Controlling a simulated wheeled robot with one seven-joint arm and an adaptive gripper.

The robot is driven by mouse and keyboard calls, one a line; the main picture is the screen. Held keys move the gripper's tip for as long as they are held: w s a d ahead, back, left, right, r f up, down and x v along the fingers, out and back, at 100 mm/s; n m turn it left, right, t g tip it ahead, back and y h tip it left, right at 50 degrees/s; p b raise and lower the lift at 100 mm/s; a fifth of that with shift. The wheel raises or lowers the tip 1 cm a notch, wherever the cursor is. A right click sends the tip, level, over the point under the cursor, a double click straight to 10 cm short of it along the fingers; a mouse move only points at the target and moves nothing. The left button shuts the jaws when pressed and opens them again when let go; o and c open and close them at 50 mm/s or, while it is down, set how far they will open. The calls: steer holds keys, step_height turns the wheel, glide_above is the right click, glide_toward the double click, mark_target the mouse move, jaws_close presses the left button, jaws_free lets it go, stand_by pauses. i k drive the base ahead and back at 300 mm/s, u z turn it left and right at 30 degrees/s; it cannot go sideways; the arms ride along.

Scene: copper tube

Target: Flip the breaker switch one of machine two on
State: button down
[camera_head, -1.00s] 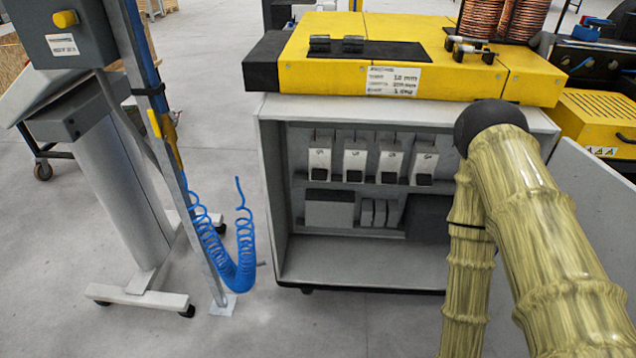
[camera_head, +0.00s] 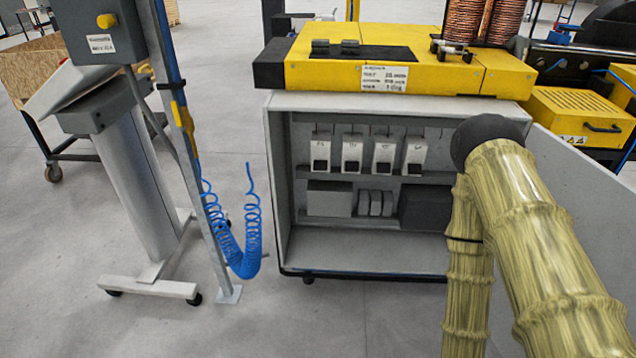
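An open grey cabinet (camera_head: 277,190) stands under a yellow machine (camera_head: 420,76). Inside it, several white breakers with dark switches hang in a row on the upper rail; the leftmost breaker (camera_head: 321,150) is at the left end of the row. Their labels are too small to read surely, and I cannot tell whether the switches are on or off. My arm in its yellowish sleeve is at the right, in front of the cabinet's right side. My gripper is not in the picture.
The cabinet door (camera_head: 575,190) stands open at the right, partly behind my arm. A blue coiled hose (camera_head: 243,255) hangs from a metal post (camera_head: 213,235) left of the cabinet. A grey stand (camera_head: 140,190) is farther left. Floor in front of the cabinet is clear.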

mark_target(318, 165)
steer(key=u, duration=0.75)
steer(key=i, duration=0.6)
steer(key=z, duration=0.2)
